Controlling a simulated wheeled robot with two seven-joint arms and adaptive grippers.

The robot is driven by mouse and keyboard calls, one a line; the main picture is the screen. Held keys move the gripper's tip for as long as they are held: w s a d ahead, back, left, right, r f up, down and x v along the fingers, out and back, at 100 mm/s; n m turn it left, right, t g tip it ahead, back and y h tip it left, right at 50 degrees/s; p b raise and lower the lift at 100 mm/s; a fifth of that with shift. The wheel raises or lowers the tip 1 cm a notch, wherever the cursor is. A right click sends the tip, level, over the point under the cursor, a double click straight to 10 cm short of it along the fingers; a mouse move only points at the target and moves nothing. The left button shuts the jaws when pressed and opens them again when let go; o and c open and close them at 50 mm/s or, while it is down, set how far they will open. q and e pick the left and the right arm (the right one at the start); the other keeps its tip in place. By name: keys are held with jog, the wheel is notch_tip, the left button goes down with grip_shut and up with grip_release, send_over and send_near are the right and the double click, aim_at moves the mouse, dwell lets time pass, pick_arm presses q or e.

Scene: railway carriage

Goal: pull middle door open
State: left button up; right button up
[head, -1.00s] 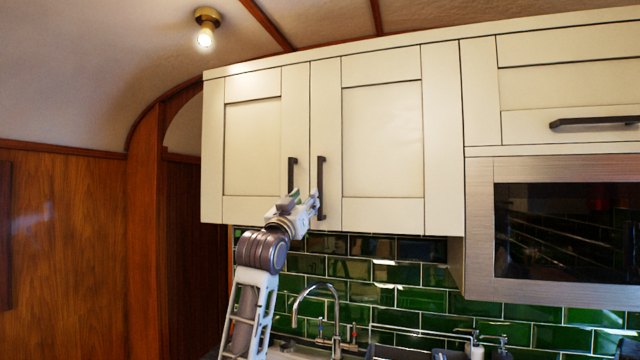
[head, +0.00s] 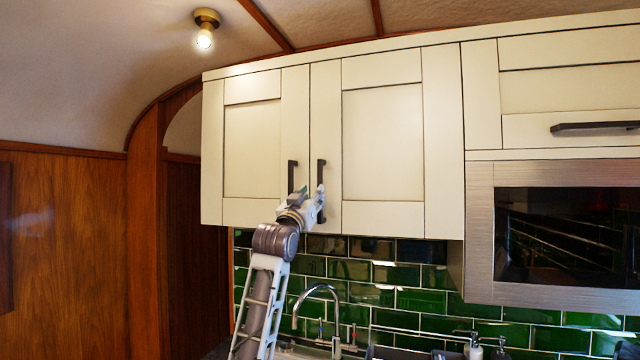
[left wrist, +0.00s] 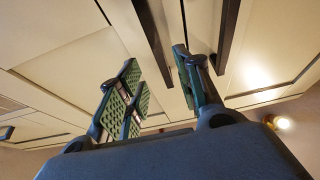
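The middle door (head: 382,145) is a cream cabinet panel, shut, with a dark vertical bar handle (head: 321,178) at its lower left edge. My left gripper (head: 311,200) is at the lower end of this handle in the head view. In the left wrist view its two green-padded fingers (left wrist: 162,90) are apart. The middle door's handle (left wrist: 153,38) runs down between them, with a gap visible beside it. The left door's handle (left wrist: 228,35) lies outside the fingers. My right gripper is not in view.
The shut left door (head: 252,150) has its own handle (head: 292,176) close beside the gripper. A microwave (head: 570,240) is at the right. Below are green tiles (head: 420,300) and a curved tap (head: 322,290). The space in front of the middle door looks clear.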

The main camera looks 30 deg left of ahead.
pick_arm(q)
jog(key=p+x, duration=0.3)
jog(key=x, duration=0.5)
jog(key=shift+w+a, duration=0.1)
dwell(0.4)
grip_shut()
